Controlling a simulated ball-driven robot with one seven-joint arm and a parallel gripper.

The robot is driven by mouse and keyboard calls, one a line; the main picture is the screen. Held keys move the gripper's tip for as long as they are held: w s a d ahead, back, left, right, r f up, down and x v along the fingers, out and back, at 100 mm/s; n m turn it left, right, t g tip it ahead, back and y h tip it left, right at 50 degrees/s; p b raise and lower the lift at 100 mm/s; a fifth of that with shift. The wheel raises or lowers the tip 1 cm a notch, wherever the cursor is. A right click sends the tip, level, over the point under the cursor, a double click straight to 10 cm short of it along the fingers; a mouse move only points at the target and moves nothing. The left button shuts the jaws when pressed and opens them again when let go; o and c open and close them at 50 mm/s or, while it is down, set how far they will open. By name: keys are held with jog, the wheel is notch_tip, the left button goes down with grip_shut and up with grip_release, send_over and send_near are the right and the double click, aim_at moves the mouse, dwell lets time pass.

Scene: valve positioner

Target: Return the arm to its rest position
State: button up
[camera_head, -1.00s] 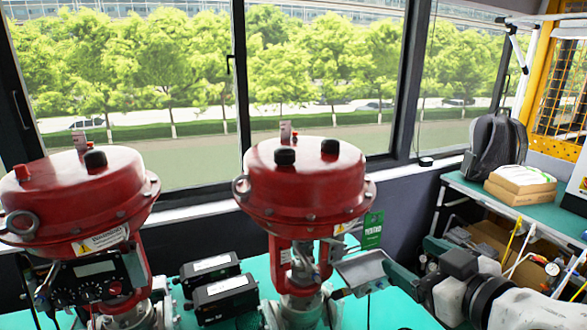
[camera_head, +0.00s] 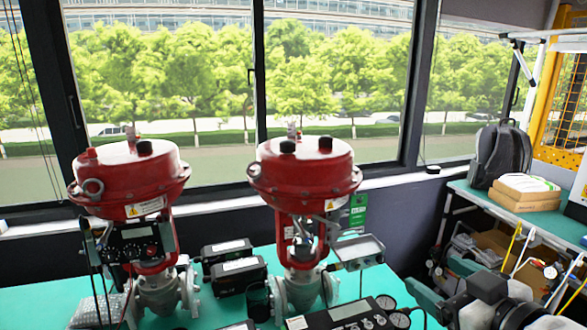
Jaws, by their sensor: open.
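My gripper (camera_head: 442,283) is at the lower right in the head view, on the end of my white and black arm (camera_head: 490,305). Its dark green fingers are apart and I see nothing between them. It is to the right of the grey metal bracket plate (camera_head: 357,250) on the right red valve actuator (camera_head: 305,175), with a gap between. The left red valve actuator (camera_head: 130,180) stands upright and carries a black positioner (camera_head: 137,245). Part of my arm is cut off by the frame's bottom edge.
The green table (camera_head: 200,312) holds two black boxes (camera_head: 240,275) between the valves and a black device with gauges (camera_head: 350,313) in front. A side bench (camera_head: 535,222) on the right carries a backpack (camera_head: 502,152) and cardboard boxes (camera_head: 525,190). Windows are behind.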

jog(key=s+d+f+m+g+h, duration=0.1)
jog(key=s+f+m+g, duration=0.15)
jog(key=s+f, duration=0.6)
jog(key=s+f+m+g+h, duration=0.1)
jog(key=s+f+g, duration=0.25)
jog(key=f, duration=1.05)
jog(key=s+d+f+m+g+h, duration=0.1)
jog(key=s+d+f+g, duration=0.1)
jog(key=s+f, duration=0.4)
jog(key=s+d+f+m+g+h, duration=0.1)
jog(key=s+f+g, duration=0.4)
jog(key=s, duration=0.7)
notch_tip(320, 180, down, 2)
jog(key=shift+s+d+f+g, duration=0.1)
jog(key=shift+s+d+g, duration=0.2)
jog(key=shift+d, duration=0.15)
jog(key=shift+m, duration=0.25)
